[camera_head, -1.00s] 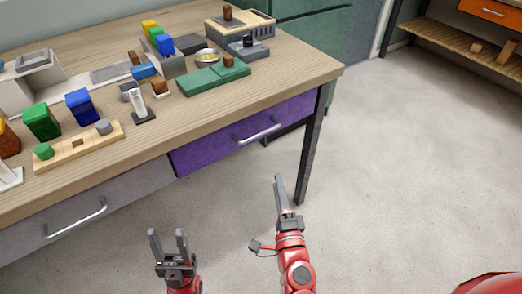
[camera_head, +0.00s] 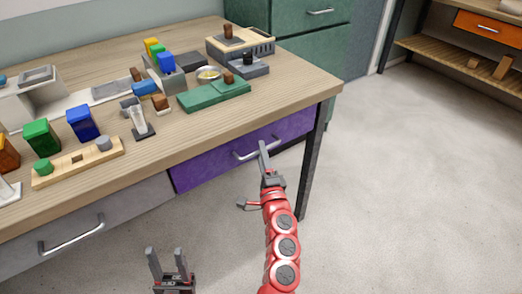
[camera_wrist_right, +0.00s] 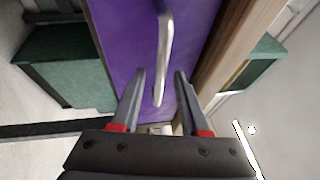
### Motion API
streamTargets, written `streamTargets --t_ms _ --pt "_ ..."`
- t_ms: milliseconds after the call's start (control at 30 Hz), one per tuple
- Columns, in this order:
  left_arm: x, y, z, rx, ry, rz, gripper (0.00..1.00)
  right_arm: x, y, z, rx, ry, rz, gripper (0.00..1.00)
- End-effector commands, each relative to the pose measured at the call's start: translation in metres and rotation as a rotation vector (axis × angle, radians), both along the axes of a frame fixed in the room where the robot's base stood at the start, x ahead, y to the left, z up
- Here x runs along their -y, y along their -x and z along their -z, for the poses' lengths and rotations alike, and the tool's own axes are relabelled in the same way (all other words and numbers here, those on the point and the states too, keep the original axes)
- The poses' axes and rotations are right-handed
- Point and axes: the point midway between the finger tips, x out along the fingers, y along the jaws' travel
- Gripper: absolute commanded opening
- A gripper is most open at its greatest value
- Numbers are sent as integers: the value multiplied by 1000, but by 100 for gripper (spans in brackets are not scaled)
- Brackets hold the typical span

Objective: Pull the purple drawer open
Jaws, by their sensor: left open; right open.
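The purple drawer (camera_head: 215,164) is set under the right part of the wooden table and looks closed. Its silver bar handle (camera_head: 243,154) runs across the front; in the right wrist view the handle (camera_wrist_right: 163,55) stands out from the purple face (camera_wrist_right: 125,40). My right gripper (camera_head: 263,147) is open just in front of the handle. In the right wrist view its fingers (camera_wrist_right: 160,78) lie either side of the handle's lower end in the picture; whether they touch it I cannot tell. My left gripper (camera_head: 165,252) is open and empty, low in front of the grey drawer.
A grey drawer (camera_head: 120,210) with its own handle (camera_head: 72,236) is left of the purple one. The table leg (camera_head: 312,165) stands close to the right. Blocks and a green tray (camera_head: 205,97) are on the tabletop. The floor in front is clear.

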Motion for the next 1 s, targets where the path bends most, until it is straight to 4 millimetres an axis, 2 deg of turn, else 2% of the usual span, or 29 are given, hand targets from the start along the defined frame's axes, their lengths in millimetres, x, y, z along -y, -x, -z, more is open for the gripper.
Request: streamTargets --t_ms 133,433,467,700,1000 --pt "0 0 0 0 0 0 50 -2 -12 -2 1 1 -1 45" --pt "0 0 0 0 0 0 50 -2 -14 -2 -1 1 1 45" --pt "0 0 0 0 0 0 50 -2 -14 -2 -1 1 1 43" --pt "0 0 0 0 0 0 50 -2 -14 -2 -1 1 1 0" --pt "0 0 0 0 0 0 50 -2 -14 -2 -1 1 1 0"
